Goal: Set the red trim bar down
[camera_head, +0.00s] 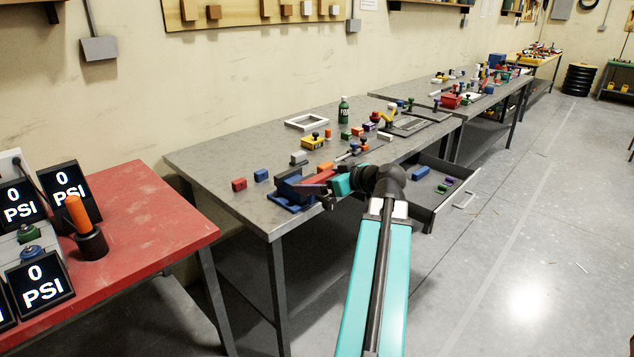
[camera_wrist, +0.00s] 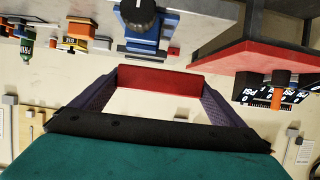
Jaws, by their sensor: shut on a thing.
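The red trim bar is held crosswise between the two dark fingers of my gripper (camera_wrist: 160,88) in the wrist view, where the red bar (camera_wrist: 160,78) spans from fingertip to fingertip. In the head view my gripper (camera_head: 318,185) is over the near left part of the grey workbench, beside the blue vise (camera_head: 291,191). The red bar (camera_head: 320,177) shows there partly, just right of the vise. In the wrist view the blue vise (camera_wrist: 148,36) with a black knob appears beyond the bar. I cannot tell whether the bar touches anything below.
Small blocks, including a red block (camera_head: 239,185) and a blue block (camera_head: 261,175), lie on the grey workbench (camera_head: 215,160). An open drawer (camera_head: 428,215) juts out at the front. A red table (camera_head: 150,200) with gauges stands left. Bare bench top lies toward the back left.

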